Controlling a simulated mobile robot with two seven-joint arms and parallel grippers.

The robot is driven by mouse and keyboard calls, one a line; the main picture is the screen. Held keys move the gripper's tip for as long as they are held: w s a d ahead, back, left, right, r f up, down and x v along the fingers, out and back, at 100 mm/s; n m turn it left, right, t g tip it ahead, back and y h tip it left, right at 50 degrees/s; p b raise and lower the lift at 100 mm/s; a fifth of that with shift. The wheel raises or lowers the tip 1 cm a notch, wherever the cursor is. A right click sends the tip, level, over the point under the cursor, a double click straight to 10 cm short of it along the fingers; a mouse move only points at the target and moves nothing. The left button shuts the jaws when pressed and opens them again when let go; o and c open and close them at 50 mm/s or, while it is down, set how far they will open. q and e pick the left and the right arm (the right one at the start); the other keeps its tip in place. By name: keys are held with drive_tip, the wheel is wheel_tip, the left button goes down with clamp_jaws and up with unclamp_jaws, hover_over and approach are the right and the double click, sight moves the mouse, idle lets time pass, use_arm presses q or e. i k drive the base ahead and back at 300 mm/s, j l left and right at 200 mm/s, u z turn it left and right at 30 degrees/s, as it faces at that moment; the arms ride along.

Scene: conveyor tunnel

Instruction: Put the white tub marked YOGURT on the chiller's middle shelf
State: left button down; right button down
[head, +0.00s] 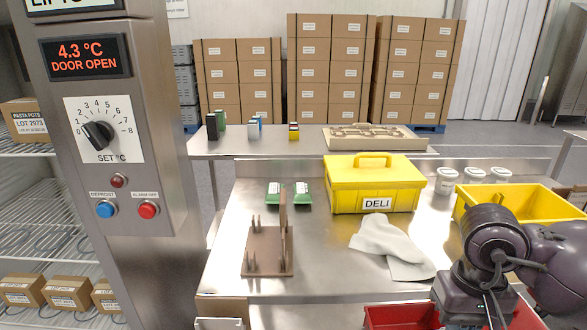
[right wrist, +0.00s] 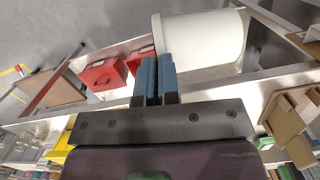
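In the right wrist view a large white tub (right wrist: 205,42) is at my right gripper (right wrist: 157,62). The two blue fingers are close together, one on each side of the tub's left rim, and look shut on it. No marking shows on the tub's visible side. In the head view my right arm is at the lower right; its gripper and the held tub are out of view. The chiller stands at the left with wire shelves; the middle shelf (head: 30,232) looks clear. The display reads DOOR OPEN. My left gripper is in neither view.
The chiller's control column (head: 115,120) stands right of its shelves. The steel table (head: 330,225) bears a brown rack (head: 268,250), a yellow DELI box (head: 372,187), a cloth (head: 390,248), several white tubs (head: 446,181) and a yellow bin (head: 510,205). Cartons (head: 62,292) fill the lower shelf.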

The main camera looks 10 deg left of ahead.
sight(42, 232)
drive_tip(key=j+z, duration=0.15)
drive_tip(key=j, duration=3.45)
drive_tip(key=k, duration=0.05)
